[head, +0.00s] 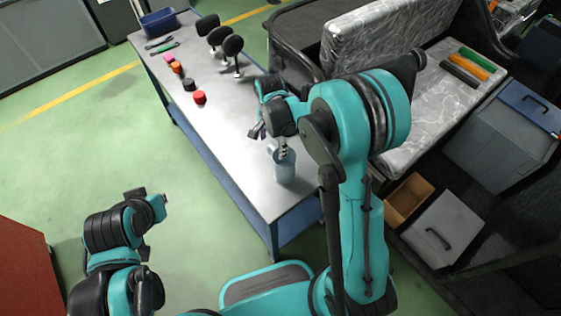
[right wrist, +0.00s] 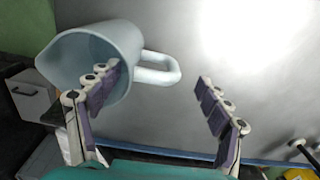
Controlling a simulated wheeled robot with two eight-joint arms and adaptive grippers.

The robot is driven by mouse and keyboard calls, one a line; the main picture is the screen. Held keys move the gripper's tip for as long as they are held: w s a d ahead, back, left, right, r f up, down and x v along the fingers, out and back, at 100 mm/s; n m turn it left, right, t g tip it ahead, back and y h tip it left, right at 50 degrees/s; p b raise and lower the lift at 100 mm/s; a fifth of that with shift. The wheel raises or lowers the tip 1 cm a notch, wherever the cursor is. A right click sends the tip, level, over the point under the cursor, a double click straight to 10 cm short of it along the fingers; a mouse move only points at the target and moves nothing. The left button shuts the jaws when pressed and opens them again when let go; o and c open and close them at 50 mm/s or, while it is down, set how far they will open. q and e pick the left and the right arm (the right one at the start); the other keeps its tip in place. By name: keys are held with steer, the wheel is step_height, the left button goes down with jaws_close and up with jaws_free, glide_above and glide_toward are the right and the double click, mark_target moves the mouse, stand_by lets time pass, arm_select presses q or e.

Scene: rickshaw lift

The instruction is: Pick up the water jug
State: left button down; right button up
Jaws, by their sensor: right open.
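The water jug (head: 284,172) is a pale blue jug standing upright near the front end of the metal table. My right gripper (head: 270,142) is just above the jug, pointing down. In the right wrist view the jug (right wrist: 135,45) is at the upper left, and its handle (right wrist: 158,68) reaches between the two spread fingers of my gripper (right wrist: 157,78). The left finger overlaps the jug's mouth; I cannot tell if it touches the wall. The gripper is open and holds nothing. My left gripper (head: 152,212) is at lower left over the floor, away from the table.
The metal table (head: 225,125) also carries red and black knobs (head: 199,97), black-headed items (head: 232,46), tools (head: 163,46) and a blue bin (head: 160,22). On the right are a wrapped seat (head: 430,105), an orange box (head: 408,197) and a grey case (head: 446,226). Open floor lies left.

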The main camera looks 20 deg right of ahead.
mark_target(279, 160)
step_height(279, 160, down, 3)
steer(key=shift+b, duration=0.5)
steer(key=f+b, duration=0.2)
steer(key=f, duration=0.1)
steer(key=shift+s+f, duration=0.3)
steer(key=shift+s, duration=0.1)
steer(key=shift+a+f, duration=0.1)
steer(key=shift+f, duration=0.35)
steer(key=shift+r, duration=0.1)
steer(key=shift+c, duration=0.9)
steer(key=c, duration=1.5)
